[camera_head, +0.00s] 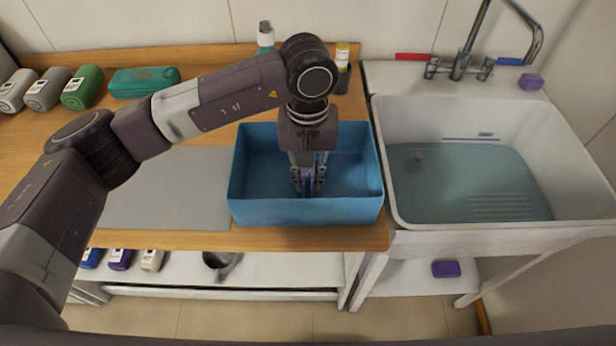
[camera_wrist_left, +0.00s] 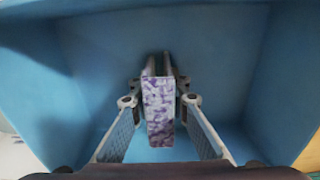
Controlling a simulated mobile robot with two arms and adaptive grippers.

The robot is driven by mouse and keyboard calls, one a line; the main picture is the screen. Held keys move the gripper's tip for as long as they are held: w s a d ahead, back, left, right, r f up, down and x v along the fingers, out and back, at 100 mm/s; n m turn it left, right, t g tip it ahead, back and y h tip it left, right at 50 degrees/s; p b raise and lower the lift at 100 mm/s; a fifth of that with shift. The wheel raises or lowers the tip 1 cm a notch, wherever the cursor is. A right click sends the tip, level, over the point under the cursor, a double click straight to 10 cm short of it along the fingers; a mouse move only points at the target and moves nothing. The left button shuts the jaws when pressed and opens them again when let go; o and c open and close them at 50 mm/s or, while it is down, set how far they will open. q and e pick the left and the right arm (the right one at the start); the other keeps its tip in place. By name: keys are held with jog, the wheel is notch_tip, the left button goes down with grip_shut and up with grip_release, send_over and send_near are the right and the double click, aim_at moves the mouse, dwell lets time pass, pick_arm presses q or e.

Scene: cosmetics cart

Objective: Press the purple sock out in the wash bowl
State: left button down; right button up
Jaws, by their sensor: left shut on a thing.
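The wash bowl (camera_head: 300,212) is a blue rectangular tub on the wooden counter, left of the sink. My left gripper (camera_head: 308,188) points down into it near the middle. Its fingers are shut on the purple sock (camera_wrist_left: 159,108), a narrow bundle mottled purple and white that hangs upright between them in the left wrist view. In the head view only a small bit of purple shows between the fingers. The blue walls (camera_wrist_left: 85,60) surround the gripper in the wrist view. I cannot tell whether the sock touches the bottom. My right gripper is in neither view.
The white sink (camera_head: 578,195) with water stands right of the bowl. A bare grey mat (camera_head: 170,195) lies left. Rolled bundles (camera_head: 83,87) and a teal pouch (camera_head: 143,80) lie back left.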

pick_arm(q)
jog(key=shift+f+b, duration=0.1)
jog(key=shift+b, duration=0.8)
dwell(1.4)
jog(key=shift+r+p, duration=3.15)
jog(key=shift+r, duration=4.5)
